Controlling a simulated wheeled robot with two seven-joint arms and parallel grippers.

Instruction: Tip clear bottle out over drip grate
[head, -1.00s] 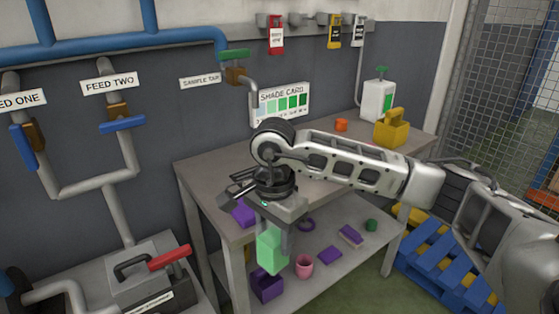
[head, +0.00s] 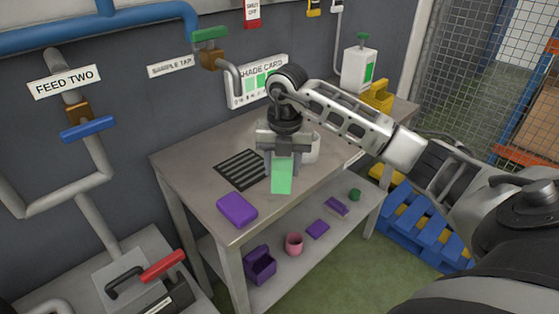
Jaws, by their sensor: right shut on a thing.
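My right gripper (head: 284,158) points down and is shut on the clear bottle (head: 282,178), which looks green in its lower part. The bottle hangs above the workbench top, just right of the drip grate (head: 238,171) in the picture. It looks close to upright; I cannot tell any slight tilt, nor the exact gap to the bench. The gripper hides the bottle's upper part. The dark slotted grate lies in the bench top, its right end partly covered by the gripper. My left gripper is not in view.
A white vessel (head: 313,148) stands close behind the right gripper, partly hidden. A purple block (head: 237,209) lies at the bench's front left corner. The sample tap (head: 212,50) and shade card (head: 243,91) are behind. A white jug (head: 359,70) and yellow caddy (head: 377,95) stand back right.

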